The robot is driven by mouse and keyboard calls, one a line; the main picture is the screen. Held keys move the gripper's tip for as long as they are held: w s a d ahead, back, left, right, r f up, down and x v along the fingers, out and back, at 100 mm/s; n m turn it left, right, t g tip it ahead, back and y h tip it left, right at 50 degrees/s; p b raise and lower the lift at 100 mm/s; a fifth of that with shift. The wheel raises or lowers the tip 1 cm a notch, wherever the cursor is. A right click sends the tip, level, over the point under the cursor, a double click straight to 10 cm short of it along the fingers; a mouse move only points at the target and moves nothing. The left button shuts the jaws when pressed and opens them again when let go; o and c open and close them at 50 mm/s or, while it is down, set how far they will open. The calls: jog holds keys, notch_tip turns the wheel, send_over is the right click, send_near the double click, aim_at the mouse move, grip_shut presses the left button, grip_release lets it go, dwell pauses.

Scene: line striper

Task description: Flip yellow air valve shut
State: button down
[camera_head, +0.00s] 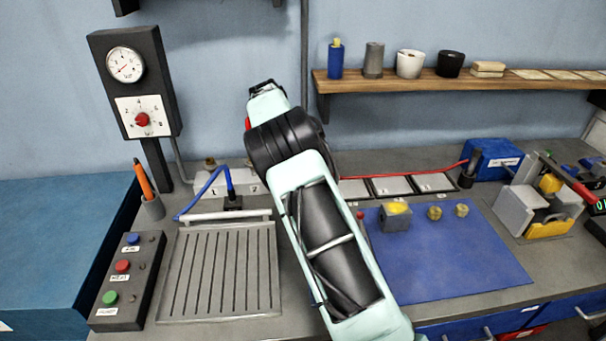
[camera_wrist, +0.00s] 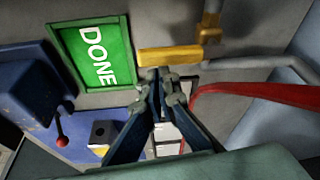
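The yellow valve handle (camera_wrist: 170,56) is a short bar lying sideways in the wrist view, beside a grey pipe with a yellowish fitting (camera_wrist: 210,22). I cannot make it out in the head view. My gripper (camera_wrist: 160,80) has its two fingertips together just below the handle's left half in the wrist view, with no object seen between them. Whether the tips touch the handle I cannot tell. In the head view my gripper (camera_head: 265,88) is raised toward the back wall, small and partly hidden by my wrist.
A green DONE sign (camera_wrist: 97,52) is left of the handle, and a red tube (camera_wrist: 260,92) curves at right in the wrist view. A shelf (camera_head: 440,82) with cups is on the wall. A gauge panel (camera_head: 135,85) stands at left; a blue mat (camera_head: 450,265) lies at right.

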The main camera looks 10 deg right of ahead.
jog(key=shift+a, duration=0.3)
jog(key=d+b, duration=0.1)
jog(key=d, duration=0.4)
jog(key=shift+s, duration=0.1)
jog(key=v, duration=1)
jog(key=shift+w+a, duration=0.2)
jog(key=shift+w, duration=0.25)
